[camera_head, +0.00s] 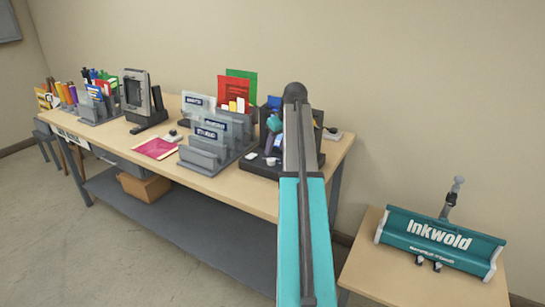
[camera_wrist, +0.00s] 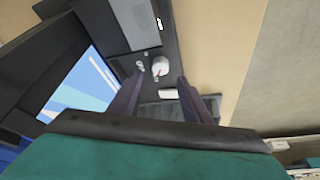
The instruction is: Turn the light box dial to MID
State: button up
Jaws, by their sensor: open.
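The light box (camera_wrist: 122,66) shows in the wrist view as a dark unit with a bright blue and white panel (camera_wrist: 85,85) at the left. A round white knob (camera_wrist: 160,66), which looks like the dial, stands on its dark face. A small reddish mark shows on it, but no setting can be read. My gripper (camera_wrist: 160,80) is open, with one finger on either side of the knob in the picture; contact cannot be told. In the head view the dark box (camera_head: 258,168) stands at the table's right end, partly hidden by my arm.
Grey labelled racks (camera_head: 205,150) stand close left of the box on the wooden table (camera_head: 195,184). A teal Inkwold unit (camera_head: 440,243) sits on a separate table at the right.

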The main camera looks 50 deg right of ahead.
aim_at(271, 159)
jog(key=shift+p+x, duration=0.3)
jog(key=shift+x, duration=2.85)
jog(key=c, duration=1)
